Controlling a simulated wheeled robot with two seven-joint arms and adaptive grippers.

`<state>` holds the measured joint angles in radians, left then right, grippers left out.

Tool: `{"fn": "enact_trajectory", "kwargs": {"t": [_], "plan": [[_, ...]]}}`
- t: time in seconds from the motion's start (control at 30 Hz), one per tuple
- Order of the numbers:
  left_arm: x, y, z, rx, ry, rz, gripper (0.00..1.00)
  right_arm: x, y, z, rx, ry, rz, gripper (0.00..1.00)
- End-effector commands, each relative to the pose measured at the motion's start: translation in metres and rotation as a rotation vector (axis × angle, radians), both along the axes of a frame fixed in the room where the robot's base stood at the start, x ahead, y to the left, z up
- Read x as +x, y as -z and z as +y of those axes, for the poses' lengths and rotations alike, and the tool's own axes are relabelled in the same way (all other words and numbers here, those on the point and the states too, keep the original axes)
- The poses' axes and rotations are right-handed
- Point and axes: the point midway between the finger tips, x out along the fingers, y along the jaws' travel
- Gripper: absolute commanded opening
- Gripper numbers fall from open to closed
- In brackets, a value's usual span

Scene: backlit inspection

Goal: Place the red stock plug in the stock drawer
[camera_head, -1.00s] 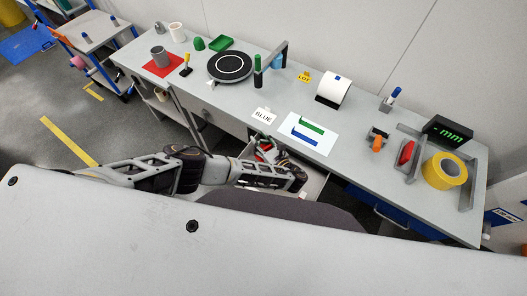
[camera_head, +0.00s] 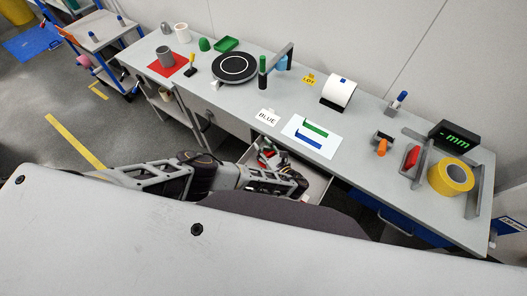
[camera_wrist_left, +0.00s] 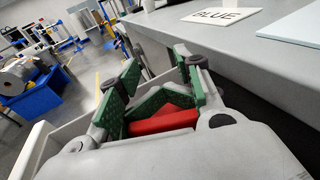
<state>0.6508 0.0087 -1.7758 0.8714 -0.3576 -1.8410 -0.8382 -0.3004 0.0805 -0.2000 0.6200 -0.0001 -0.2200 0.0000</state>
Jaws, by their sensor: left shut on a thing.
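My left gripper (camera_head: 268,158) reaches in at the table's front edge, at the open, pale grey stock drawer (camera_head: 318,184). In the left wrist view, the gripper's (camera_wrist_left: 157,85) green-padded fingers are shut on the red stock plug (camera_wrist_left: 165,121). The plug lies low between the pads, partly hidden by the fingers and gripper body. A pale drawer wall (camera_wrist_left: 35,148) shows at lower left there. Whether the plug touches the drawer floor cannot be seen. My right gripper is not in view.
The worktable's front edge runs close beside the gripper. On it are a BLUE label (camera_head: 267,117), a white sheet with green and blue shapes (camera_head: 299,143), a black turntable (camera_head: 234,67), a yellow tape roll (camera_head: 451,176) and a red piece (camera_head: 412,157) beside a grey bracket.

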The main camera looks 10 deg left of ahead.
Motion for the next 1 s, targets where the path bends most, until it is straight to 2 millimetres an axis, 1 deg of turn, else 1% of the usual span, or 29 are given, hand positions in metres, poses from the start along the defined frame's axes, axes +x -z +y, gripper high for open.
{"fn": "enact_trajectory", "kwargs": {"t": [0.03,0.2,0.33,0.47,0.87,0.9,1.0], "plan": [[0.000,0.006,0.000,0.001,0.000,0.000,0.00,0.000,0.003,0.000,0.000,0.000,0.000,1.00],[0.000,0.021,0.000,0.001,0.000,0.000,0.00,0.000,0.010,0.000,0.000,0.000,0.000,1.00],[0.000,0.030,0.000,0.001,-0.001,0.000,0.00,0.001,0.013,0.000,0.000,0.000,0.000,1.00],[0.000,0.034,0.000,0.001,0.000,0.000,0.00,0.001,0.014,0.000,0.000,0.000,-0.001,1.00],[0.000,0.036,0.000,0.001,-0.001,0.001,0.00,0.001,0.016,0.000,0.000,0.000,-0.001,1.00],[0.000,0.035,0.000,0.001,-0.001,0.000,0.39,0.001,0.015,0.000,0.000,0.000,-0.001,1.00],[0.000,0.035,0.000,0.001,-0.001,0.001,0.52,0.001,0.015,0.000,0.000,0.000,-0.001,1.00]]}}
